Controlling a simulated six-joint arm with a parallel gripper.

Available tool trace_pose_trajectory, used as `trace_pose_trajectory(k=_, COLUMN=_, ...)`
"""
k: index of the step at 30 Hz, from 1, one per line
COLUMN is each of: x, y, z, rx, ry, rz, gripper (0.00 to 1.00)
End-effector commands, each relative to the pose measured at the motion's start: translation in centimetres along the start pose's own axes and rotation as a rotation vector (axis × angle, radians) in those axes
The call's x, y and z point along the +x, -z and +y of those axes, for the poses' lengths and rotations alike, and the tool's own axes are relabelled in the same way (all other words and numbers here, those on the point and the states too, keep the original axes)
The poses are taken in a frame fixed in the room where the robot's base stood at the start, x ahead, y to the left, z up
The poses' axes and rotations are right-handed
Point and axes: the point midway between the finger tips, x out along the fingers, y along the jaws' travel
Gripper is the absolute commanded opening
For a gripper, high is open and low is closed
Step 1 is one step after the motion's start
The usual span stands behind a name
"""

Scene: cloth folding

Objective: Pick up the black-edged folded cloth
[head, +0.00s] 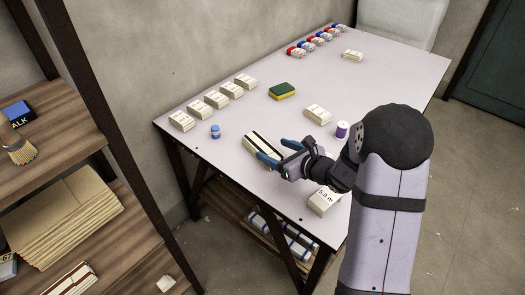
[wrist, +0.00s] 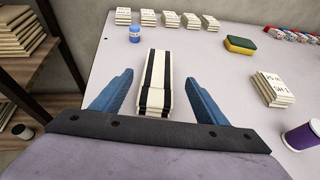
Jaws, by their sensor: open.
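The black-edged folded cloth (wrist: 158,80) is a long cream bundle with black stripes along its length. It lies flat on the pale table (wrist: 215,75), with its near end between and just ahead of my gripper's blue fingers. In the head view, the cloth (head: 256,140) shows partly, its near side covered by my gripper (head: 278,150). My gripper (wrist: 157,95) is open, with one finger on each side of the cloth and gaps between. I cannot tell how high the fingertips are above the table.
Cream bundles (head: 208,103) line the table's left edge. A blue-capped jar (head: 215,132), a green-yellow sponge (head: 282,90), a labelled stack (head: 317,114) and a purple spool (head: 342,130) stand around. Red and blue bundles (head: 318,39) are at the far end. Shelves (head: 60,170) stand left.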

Motion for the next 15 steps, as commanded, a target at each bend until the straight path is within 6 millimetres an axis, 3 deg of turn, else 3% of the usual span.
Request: trace_pose_trajectory(k=15, x=2.9, y=0.1, z=0.2, rx=-0.002, ry=-0.004, rz=0.002, gripper=0.67)
